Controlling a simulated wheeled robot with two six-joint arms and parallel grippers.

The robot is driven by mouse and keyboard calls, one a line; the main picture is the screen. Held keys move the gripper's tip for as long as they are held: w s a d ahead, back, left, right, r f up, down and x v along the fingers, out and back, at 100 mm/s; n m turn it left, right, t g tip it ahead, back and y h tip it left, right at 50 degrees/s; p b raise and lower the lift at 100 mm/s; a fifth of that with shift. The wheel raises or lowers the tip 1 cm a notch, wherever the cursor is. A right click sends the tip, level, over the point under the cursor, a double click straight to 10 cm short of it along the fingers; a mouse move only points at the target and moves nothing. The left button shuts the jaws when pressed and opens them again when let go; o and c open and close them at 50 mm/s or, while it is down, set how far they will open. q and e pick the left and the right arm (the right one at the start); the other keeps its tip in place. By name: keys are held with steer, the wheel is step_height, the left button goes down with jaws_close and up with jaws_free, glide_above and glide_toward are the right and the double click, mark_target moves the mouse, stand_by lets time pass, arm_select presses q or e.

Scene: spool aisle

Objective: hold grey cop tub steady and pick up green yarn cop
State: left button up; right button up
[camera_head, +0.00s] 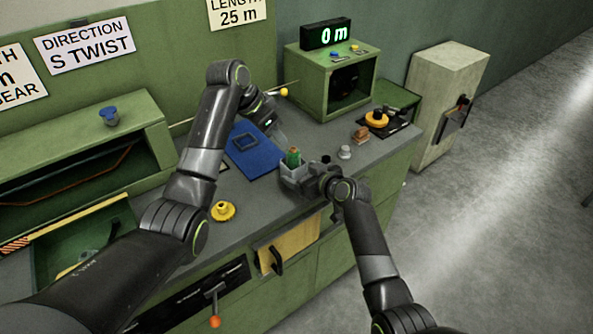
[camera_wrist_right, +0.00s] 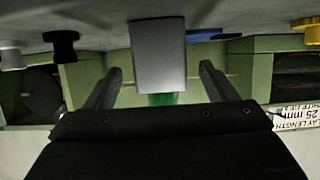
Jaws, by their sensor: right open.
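The grey cop tub (camera_head: 288,173) stands near the front of the grey bench, with the green yarn cop (camera_head: 293,157) upright in it and its top showing above the rim. My right gripper (camera_head: 314,178) is at the tub's right side. In the right wrist view, which looks upside down, the grey tub (camera_wrist_right: 158,50) lies between the spread fingers of my open right gripper (camera_wrist_right: 160,68), and a bit of the green cop (camera_wrist_right: 162,99) shows beyond its rim. I cannot tell whether the fingers touch the tub. My left gripper (camera_head: 272,124) is above the bench behind the tub, its jaws unclear.
A blue mat (camera_head: 262,162) lies left of the tub. A yellow gear (camera_head: 223,211) sits front left. A silver knob-like piece (camera_head: 345,152) and a brown block (camera_head: 361,134) stand to the right. A green box (camera_head: 313,92) with a "0 m" display is behind.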

mark_target(300, 172)
steer(key=shift+x, duration=1.55)
steer(key=c, duration=1.1)
steer(key=shift+o, duration=0.2)
